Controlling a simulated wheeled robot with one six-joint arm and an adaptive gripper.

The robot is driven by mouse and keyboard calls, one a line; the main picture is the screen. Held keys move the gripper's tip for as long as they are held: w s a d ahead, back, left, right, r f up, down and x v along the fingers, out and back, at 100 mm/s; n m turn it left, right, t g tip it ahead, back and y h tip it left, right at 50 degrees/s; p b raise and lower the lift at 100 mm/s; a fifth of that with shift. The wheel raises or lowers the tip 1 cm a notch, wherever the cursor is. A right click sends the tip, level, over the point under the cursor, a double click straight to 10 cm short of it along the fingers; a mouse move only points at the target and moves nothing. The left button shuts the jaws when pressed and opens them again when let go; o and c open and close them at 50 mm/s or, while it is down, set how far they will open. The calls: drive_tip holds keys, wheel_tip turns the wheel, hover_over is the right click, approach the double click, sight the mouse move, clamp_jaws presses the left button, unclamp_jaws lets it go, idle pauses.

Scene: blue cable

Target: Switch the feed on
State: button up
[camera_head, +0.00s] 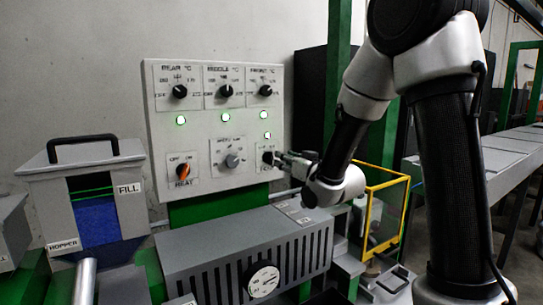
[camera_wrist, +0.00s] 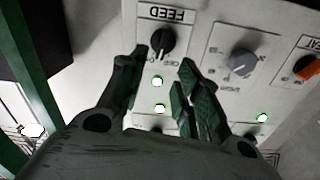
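The FEED switch (camera_wrist: 163,41) is a black knob on a white plate marked FEED, which appears upside down in the wrist view. In the head view the switch (camera_head: 267,157) sits at the lower right of the light grey control panel (camera_head: 160,91), partly hidden by my gripper. Which mark the knob points at cannot be made out. My gripper (camera_wrist: 163,60) is open, with one finger on each side of the knob's lower end in the wrist view. Contact is not clear. In the head view my gripper (camera_head: 281,158) reaches the plate from the right.
An orange HEAT switch (camera_head: 183,171) and a grey knob (camera_head: 232,161) lie left of FEED. Several black temperature knobs (camera_head: 225,91) and lit green lamps (camera_head: 225,115) are above. A hopper (camera_head: 78,157) stands left; a grey slotted housing (camera_head: 215,262) is below the panel.

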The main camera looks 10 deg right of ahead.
sight(273, 155)
drive_tip(key=x, duration=0.7)
drive_tip(key=shift+f, duration=0.1)
clamp_jaws()
